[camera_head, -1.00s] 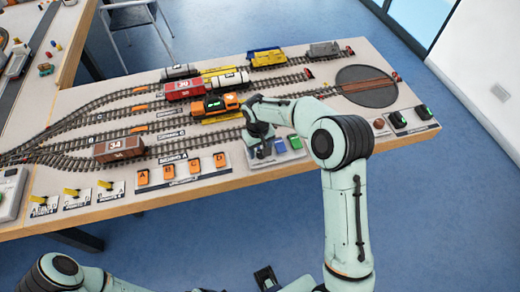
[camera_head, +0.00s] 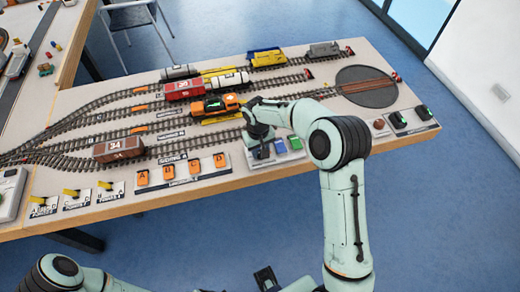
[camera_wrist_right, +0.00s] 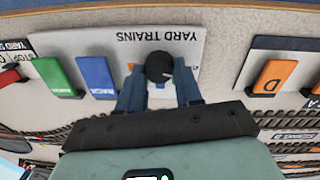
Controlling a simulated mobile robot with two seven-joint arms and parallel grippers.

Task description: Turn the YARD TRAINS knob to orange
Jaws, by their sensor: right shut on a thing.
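The YARD TRAINS plate (camera_wrist_right: 212,42) is a pale panel with its lettering upside down in the right wrist view. It also shows at the table's front edge in the head view (camera_head: 253,164). The round black knob (camera_wrist_right: 159,67) sits between the two dark fingers of my right gripper (camera_wrist_right: 160,88), which are shut on it. In the head view my right gripper (camera_head: 262,150) points down onto the panel and hides the knob. The knob's pointer direction and most colour marks are hidden.
A blue button (camera_wrist_right: 96,77) and a green button (camera_wrist_right: 55,77) lie beside the knob on the panel. Orange button D (camera_wrist_right: 274,77) is on the neighbouring panel. The orange locomotive (camera_head: 219,103) stands on the track close behind my right gripper. The turntable (camera_head: 366,87) is farther right.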

